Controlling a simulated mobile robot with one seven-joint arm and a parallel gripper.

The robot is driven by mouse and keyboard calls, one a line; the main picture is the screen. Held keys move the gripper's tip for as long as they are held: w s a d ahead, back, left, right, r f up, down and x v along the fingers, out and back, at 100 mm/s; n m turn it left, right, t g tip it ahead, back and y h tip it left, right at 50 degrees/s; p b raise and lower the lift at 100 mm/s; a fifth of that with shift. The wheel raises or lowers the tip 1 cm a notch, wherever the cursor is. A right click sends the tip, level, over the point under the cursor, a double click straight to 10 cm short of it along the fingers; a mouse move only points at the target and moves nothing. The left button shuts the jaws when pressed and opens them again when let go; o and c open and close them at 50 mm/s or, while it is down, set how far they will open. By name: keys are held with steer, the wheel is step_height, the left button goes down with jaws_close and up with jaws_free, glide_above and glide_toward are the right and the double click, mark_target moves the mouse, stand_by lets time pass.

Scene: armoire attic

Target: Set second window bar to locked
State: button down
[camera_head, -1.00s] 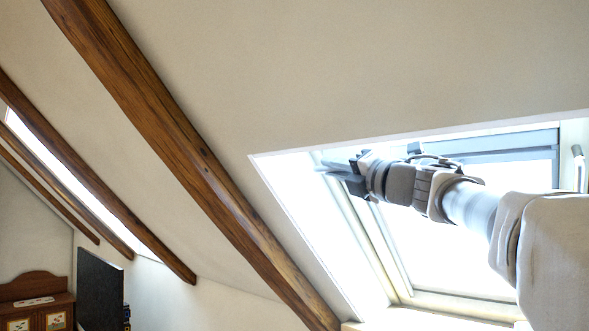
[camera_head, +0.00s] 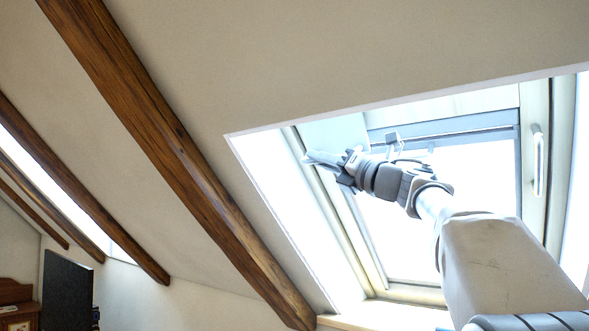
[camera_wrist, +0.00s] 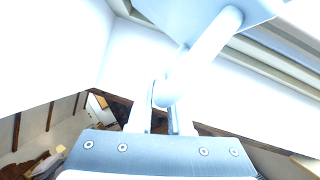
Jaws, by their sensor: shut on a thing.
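A white window bar (camera_wrist: 205,55) runs from a pale plate (camera_wrist: 185,15) down between the fingers in the wrist view. My gripper (camera_wrist: 165,110) is shut on this bar near its lower end. In the head view my gripper (camera_head: 318,160) is at the upper left part of the bright roof window (camera_head: 440,215); the bar there is too small and bright to make out. A second pale bar-like handle (camera_head: 537,160) sits on the right side of the window frame, apart from my gripper. I cannot tell from the frames which bar is which, or its lock state.
The window recess has a slanted white left wall (camera_head: 285,200) and a sill (camera_head: 385,316) below. A dark wooden beam (camera_head: 175,150) runs down the sloped ceiling to the left. A dark panel (camera_head: 67,290) and wooden furniture (camera_head: 18,300) stand low at the far left.

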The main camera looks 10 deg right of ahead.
steer(key=shift+w+d+n+g+y, duration=0.3)
steer(key=shift+w+d+n+y, duration=0.4)
steer(key=shift+w+d+n, duration=0.9)
steer(key=shift+s+a, duration=0.15)
steer(key=shift+s, duration=0.1)
steer(key=c, duration=0.8)
jaws_free()
steer(key=shift+c, duration=0.2)
steer(key=b+v, duration=0.5)
steer(key=v, duration=1.2)
steer(key=shift+b, duration=0.35)
